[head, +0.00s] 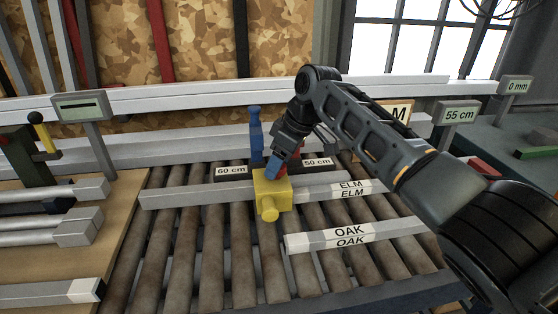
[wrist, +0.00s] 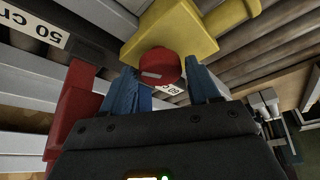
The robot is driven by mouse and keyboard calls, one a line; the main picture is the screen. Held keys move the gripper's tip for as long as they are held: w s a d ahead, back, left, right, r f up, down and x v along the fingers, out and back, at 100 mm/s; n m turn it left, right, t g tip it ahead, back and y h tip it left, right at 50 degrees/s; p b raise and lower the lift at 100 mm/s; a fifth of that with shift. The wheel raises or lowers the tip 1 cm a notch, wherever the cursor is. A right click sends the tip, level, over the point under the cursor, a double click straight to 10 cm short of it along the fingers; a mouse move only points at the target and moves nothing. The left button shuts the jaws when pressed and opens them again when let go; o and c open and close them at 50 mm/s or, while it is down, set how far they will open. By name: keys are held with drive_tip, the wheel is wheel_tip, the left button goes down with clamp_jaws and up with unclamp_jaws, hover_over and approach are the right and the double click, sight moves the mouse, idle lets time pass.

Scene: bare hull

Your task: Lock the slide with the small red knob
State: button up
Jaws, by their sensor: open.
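The slide is a yellow block (head: 272,190) with a round yellow knob (head: 269,212) on its near face, sitting on the pale rail across the rollers. The yellow block also shows at the top of the wrist view (wrist: 190,25). The small red knob (wrist: 160,66) sticks out of the block toward the wrist camera. My gripper (wrist: 163,76) is open, with one blue finger on each side of the red knob. Whether the fingers touch it I cannot tell. In the head view my gripper (head: 273,168) comes down onto the block's top and mostly hides the red knob.
Labels read 60 cm (head: 231,170) and 50 cm (head: 317,162) behind the slide. A blue upright (head: 255,135) stands just behind it. A red part (wrist: 72,112) lies left of my fingers in the wrist view. ELM (head: 351,189) and OAK (head: 345,235) bars lie right.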

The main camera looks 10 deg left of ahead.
drive_tip(key=shift+c, duration=0.3)
drive_tip(key=c, duration=0.7)
drive_tip(key=shift+s+a+r+m+p, duration=0.15)
drive_tip(key=shift+r+m+p, duration=0.1)
drive_tip(key=shift+m+p, duration=0.65)
drive_tip(key=shift+m+t+p, duration=0.3)
drive_tip(key=shift+t+p, duration=0.1)
drive_tip(key=shift+p, duration=0.4)
drive_tip(key=shift+m+t+h+p, duration=0.3)
drive_tip(key=shift+m+p, duration=0.4)
drive_tip(key=shift+f+m, duration=0.25)
drive_tip(key=shift+m, duration=0.15)
drive_tip(key=o, duration=0.8)
drive_tip(key=shift+c, duration=0.2)
drive_tip(key=shift+r, duration=0.1)
